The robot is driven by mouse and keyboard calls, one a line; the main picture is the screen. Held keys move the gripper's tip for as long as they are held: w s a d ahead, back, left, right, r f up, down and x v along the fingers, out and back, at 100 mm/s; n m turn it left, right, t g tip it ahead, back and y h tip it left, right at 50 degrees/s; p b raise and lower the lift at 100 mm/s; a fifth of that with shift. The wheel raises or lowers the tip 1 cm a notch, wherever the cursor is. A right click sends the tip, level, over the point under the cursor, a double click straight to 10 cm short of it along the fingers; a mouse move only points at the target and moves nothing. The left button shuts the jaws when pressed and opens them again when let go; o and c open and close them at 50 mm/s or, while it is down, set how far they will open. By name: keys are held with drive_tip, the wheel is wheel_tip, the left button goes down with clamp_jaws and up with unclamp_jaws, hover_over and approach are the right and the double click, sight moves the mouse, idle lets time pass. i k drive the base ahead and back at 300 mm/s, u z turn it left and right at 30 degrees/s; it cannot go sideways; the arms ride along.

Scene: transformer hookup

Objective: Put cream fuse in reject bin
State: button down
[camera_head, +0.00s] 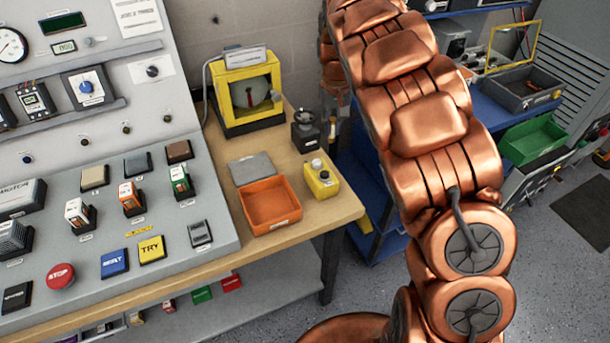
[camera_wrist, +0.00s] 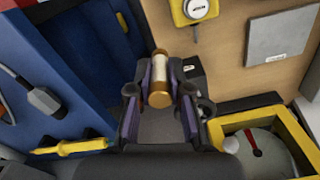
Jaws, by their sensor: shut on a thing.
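In the wrist view, my gripper (camera_wrist: 160,88) is shut on a cream fuse (camera_wrist: 160,67) with brass-coloured end caps. The fuse is held lengthwise between the two fingers, clear of the surfaces below. In the head view the fingers and fuse are hidden behind my copper arm. An open orange tray (camera_head: 284,212) sits on the wooden bench's front right.
The wrist view shows a yellow-handled tool (camera_wrist: 75,147) on the blue surface at left.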

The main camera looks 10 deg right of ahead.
sight(269, 208)
drive_tip(key=u, duration=2)
drive_tip(key=k, duration=0.8)
drive_tip(key=u, duration=0.35)
